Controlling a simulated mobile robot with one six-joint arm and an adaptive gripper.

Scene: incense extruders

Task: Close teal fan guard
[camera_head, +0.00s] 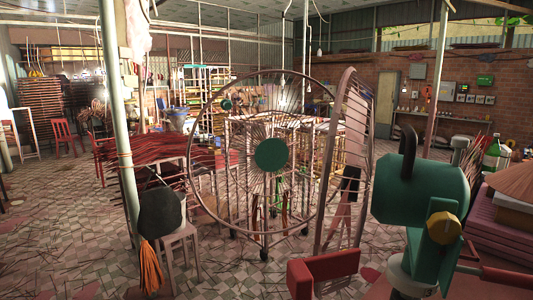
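A large teal fan stands close on the right. Its teal motor housing (420,190) has a black upright part on top and a yellow knob (443,228) below. A round wire fan guard with a teal centre disc (271,155) faces me, left of the motor. A second wire guard (352,120) shows nearly edge-on between that disc and the motor. My gripper cannot be made out in this view.
A red bracket-like part (322,272) and a red bar (492,277) are low in front. A grey-green post (122,130) stands left, beside a stool (180,240) and a dark round object with an orange tassel (150,265). Tiled floor (60,245) is partly open at left.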

